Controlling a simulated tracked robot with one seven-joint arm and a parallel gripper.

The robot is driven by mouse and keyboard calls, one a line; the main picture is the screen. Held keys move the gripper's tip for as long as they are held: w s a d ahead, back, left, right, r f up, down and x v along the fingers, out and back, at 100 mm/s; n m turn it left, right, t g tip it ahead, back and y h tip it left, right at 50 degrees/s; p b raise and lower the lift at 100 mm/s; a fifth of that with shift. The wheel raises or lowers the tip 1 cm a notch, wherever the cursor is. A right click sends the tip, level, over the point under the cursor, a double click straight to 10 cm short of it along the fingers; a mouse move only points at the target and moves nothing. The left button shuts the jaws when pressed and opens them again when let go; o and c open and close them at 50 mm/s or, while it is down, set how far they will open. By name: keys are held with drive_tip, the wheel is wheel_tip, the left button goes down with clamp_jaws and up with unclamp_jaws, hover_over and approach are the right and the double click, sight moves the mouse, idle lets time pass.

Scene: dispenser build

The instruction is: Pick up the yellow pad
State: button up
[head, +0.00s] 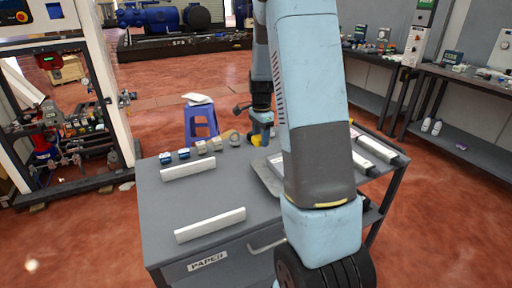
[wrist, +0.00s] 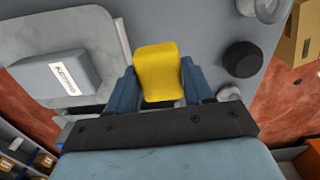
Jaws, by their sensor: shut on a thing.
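The yellow pad (wrist: 158,72) is between the two blue fingers of my gripper (wrist: 158,84) in the wrist view. The fingers are shut on its sides, and its far end sticks out past them. In the head view the yellow pad (head: 255,140) shows as a small patch at my gripper (head: 262,137), over the far edge of the grey cart top (head: 215,195). My arm hides part of the cart to the right. I cannot tell whether the pad touches the cart top.
A tray (wrist: 110,30) with a grey labelled box (wrist: 56,72) lies beside my gripper. A black knob (wrist: 242,60) is close on the other side. Two white bars (head: 188,168) lie on the cart. A blue stool (head: 201,122) stands behind it.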

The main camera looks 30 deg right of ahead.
drive_tip(key=s+d+r, duration=0.4)
drive_tip(key=d+r, duration=0.2)
drive_tip(key=d, duration=0.4)
drive_tip(key=shift+s+r, duration=0.25)
drive_tip(key=o, duration=0.4)
drive_tip(key=shift+c, duration=1.6)
